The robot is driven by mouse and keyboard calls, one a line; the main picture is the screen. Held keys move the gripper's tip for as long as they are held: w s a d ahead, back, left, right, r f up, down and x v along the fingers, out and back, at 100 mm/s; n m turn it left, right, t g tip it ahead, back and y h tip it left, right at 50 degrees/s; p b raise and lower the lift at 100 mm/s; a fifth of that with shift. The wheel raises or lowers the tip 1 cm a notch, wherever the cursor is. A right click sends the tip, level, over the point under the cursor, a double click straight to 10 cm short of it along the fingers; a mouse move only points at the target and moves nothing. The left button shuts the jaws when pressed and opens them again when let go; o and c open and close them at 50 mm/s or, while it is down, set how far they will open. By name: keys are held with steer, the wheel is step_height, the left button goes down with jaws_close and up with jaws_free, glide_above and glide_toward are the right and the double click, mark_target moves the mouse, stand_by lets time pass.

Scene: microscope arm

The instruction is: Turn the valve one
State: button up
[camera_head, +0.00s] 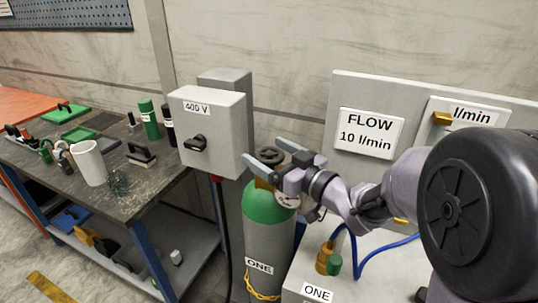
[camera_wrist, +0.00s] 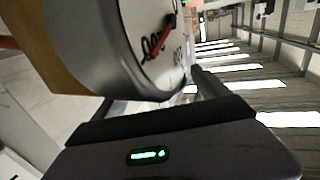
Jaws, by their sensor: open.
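The green-topped gas cylinder (camera_head: 267,205), labelled ONE, stands upright right of the 400 V box. Its valve, a dark round handwheel (camera_head: 270,154), sits at the top. My gripper (camera_head: 263,149) is open at the cylinder top, reaching in from the right. In the head view one finger shows on the near side of the handwheel and one on the far side. I cannot tell whether they touch it. A round gauge (camera_wrist: 150,40) with a red needle fills the upper left of the wrist view. The handwheel cannot be made out there.
The grey 400 V box (camera_head: 212,130) with a black knob stands close left of the cylinder. A FLOW 10 l/min sign (camera_head: 368,134) is on the panel at right. A blue hose (camera_head: 390,245) runs below. The workbench (camera_head: 120,203) at left holds several tools and containers.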

steer(key=c, duration=1.4)
steer(key=n+g+y+p, duration=0.1)
steer(key=p, duration=0.1)
steer(key=r+n+g+y+p, duration=0.1)
steer(key=g+p, duration=0.1)
steer(key=shift+d+n, duration=0.1)
steer(key=shift+n, duration=0.2)
steer(key=n+g+y+p, duration=0.1)
steer(key=n+g+p, duration=0.1)
steer(key=g+p, duration=0.1)
steer(key=shift+f+y, duration=0.1)
steer(key=shift+y, duration=0.3)
steer(key=shift+f+n+g+p, duration=0.3)
steer(key=shift+n+g+p, duration=0.15)
steer(key=shift+g, duration=0.35)
steer(key=o, duration=1.4)
